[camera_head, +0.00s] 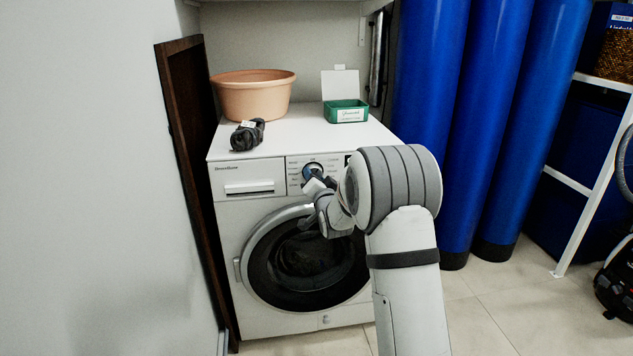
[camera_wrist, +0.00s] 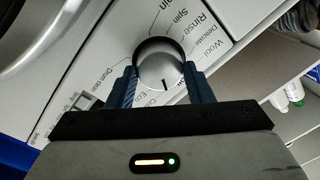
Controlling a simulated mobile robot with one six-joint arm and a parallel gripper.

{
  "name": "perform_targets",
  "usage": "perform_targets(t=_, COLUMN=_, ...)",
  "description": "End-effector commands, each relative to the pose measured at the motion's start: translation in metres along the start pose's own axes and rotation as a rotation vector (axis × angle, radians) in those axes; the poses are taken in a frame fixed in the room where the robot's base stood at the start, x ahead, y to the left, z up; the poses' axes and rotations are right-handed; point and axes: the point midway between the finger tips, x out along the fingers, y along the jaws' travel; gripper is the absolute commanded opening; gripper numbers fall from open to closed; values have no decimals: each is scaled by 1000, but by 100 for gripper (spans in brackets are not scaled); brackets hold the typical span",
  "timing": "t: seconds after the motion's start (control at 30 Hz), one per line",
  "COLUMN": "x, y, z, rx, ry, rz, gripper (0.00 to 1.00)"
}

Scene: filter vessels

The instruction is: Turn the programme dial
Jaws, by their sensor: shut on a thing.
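The programme dial (camera_wrist: 160,68) is a round silver knob on the washing machine's white control panel (camera_wrist: 100,58). In the wrist view its dark pointer line is toward the lower side, and printed programme words such as Rinse, Spin, Wool and Eco ring it. My gripper (camera_wrist: 162,84) has its two blue fingers on opposite sides of the dial, shut on it. In the head view my gripper (camera_head: 313,178) is at the panel of the washing machine (camera_head: 232,212), and my arm hides part of the panel and the door's right side.
On the machine's top stand a terracotta-coloured basin (camera_head: 252,98), a dark rolled bundle (camera_head: 247,136) and a green box with its lid up (camera_head: 346,112). Tall blue vessels (camera_head: 480,130) stand at right. A dark wooden board (camera_head: 188,150) is at left.

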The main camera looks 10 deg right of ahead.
Motion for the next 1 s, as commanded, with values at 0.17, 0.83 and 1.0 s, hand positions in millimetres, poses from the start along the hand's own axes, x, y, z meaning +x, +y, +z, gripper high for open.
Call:
perform_targets(t=0.17, x=0, y=0, z=-1, rx=-1, ry=1, rz=-1, gripper=24)
perform_targets(t=0.83, x=-5, y=0, z=-1, rx=-2, ry=0, rz=0, gripper=68)
perform_targets(t=1.0, x=-29, y=-1, z=-2, rx=-2, ry=0, rz=0, gripper=68)
